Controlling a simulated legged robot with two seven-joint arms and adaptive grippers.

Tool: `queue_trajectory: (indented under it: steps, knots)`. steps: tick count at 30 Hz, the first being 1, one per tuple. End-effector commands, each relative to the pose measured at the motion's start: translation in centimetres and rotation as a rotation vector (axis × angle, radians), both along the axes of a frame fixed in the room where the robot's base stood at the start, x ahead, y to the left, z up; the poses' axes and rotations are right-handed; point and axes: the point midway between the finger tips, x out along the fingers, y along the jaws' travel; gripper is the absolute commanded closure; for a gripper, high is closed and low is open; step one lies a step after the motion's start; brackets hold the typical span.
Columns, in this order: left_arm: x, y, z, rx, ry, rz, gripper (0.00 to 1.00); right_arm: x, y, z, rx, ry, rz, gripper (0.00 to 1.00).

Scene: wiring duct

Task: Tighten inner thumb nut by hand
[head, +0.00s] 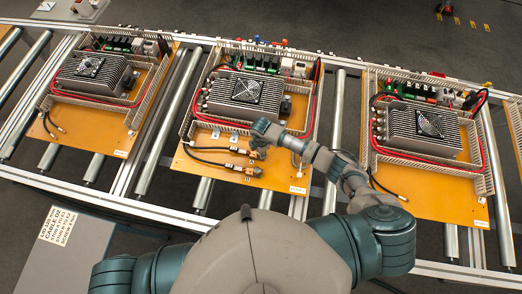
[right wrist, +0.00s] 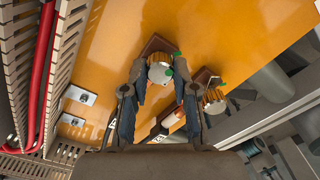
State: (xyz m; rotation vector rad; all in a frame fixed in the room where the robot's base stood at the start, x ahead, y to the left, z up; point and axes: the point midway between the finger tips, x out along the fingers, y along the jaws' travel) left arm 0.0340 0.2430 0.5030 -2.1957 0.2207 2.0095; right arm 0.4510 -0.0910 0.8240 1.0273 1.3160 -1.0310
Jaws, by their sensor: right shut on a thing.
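The inner thumb nut (right wrist: 160,70) is a knurled brass-coloured nut with a pale top, on a brown bracket over the orange board (right wrist: 215,30). In the right wrist view my right gripper (right wrist: 157,84) is shut on it, with one finger on each side. A second, outer thumb nut (right wrist: 213,100) sits on its own brown bracket just outside the right-hand finger. In the head view my right gripper (head: 257,150) reaches down to the front part of the middle board (head: 210,175) and hides the held nut. My left gripper is not in view.
A finned grey heatsink unit (head: 240,92) with a fan stands on the middle board, framed by slotted wiring duct (right wrist: 85,50) and red cables (right wrist: 42,70). Black cables (head: 205,150) lie at the board's front. Similar boards stand left and right on the roller conveyor (head: 165,125).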

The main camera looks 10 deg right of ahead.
Motion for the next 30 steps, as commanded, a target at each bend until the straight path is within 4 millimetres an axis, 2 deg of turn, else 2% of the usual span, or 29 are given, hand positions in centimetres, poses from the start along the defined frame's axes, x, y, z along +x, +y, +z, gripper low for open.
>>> queue_trajectory:
  steps: [1, 12, 13, 15, 16, 25, 30]
  knots:
    - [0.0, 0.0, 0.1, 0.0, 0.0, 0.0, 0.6, 0.6, 0.2, 0.6, 0.008, -0.015, -0.005, 1.0]
    - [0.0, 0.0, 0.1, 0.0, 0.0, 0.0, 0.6, 0.6, 0.2, 0.5, 0.009, -0.014, -0.007, 1.0]
    - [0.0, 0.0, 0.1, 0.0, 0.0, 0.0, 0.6, 0.6, 0.2, 0.5, 0.009, -0.014, -0.007, 0.67]
    - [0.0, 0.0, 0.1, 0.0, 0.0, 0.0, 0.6, 0.5, 0.2, 0.5, 0.007, -0.014, -0.006, 0.5]
    - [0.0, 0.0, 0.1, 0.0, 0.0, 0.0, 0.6, 0.5, 0.2, 0.5, 0.007, -0.013, -0.006, 0.46]
    - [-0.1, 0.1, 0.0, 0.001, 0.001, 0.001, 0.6, 0.2, 0.1, 0.3, 0.003, -0.005, -0.005, 0.46]
    - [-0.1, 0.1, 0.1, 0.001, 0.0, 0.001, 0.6, 0.4, 0.1, 2.1, 0.004, -0.008, -0.005, 0.46]
